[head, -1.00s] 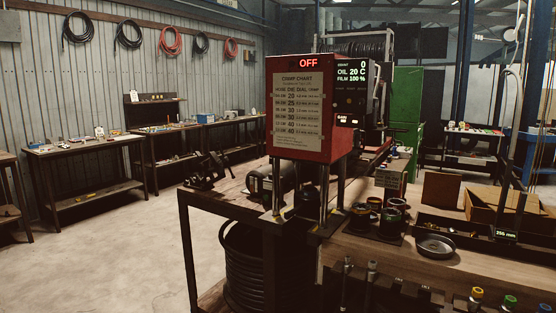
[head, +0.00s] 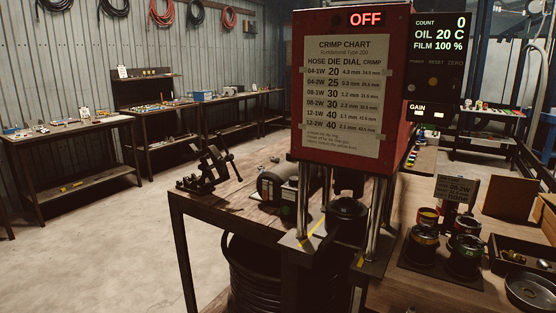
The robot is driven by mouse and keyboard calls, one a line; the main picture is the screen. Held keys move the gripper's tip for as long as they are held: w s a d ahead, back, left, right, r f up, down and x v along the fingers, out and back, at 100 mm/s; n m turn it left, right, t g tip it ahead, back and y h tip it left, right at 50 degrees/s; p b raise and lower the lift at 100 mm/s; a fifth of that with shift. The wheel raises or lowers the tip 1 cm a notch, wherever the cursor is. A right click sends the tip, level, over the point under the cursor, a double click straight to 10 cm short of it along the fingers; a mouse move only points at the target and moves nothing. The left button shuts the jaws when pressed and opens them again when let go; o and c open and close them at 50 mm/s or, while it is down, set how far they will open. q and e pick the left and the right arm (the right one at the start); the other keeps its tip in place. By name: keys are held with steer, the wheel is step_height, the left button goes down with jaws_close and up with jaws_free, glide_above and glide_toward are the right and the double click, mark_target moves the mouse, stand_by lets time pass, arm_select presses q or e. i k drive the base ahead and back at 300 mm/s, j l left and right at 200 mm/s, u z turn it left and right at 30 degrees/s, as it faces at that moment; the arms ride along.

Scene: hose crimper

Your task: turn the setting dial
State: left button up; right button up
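Small round controls sit under faint POWER, RESET and ZERO labels. I cannot make out which part is the setting dial. Neither of my grippers is in view.
Die cups (head: 465,255) stand on a dark plate right of the crimper, by a card reading 08-2W. A round metal dish (head: 530,291) is at the lower right. A small vise-like tool (head: 211,170) sits left. Open floor (head: 95,245) lies at left.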

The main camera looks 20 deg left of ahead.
mark_target(293, 180)
steer(key=i+j, duration=0.85)
steer(key=i, duration=0.25)
steer(key=j+u, duration=0.05)
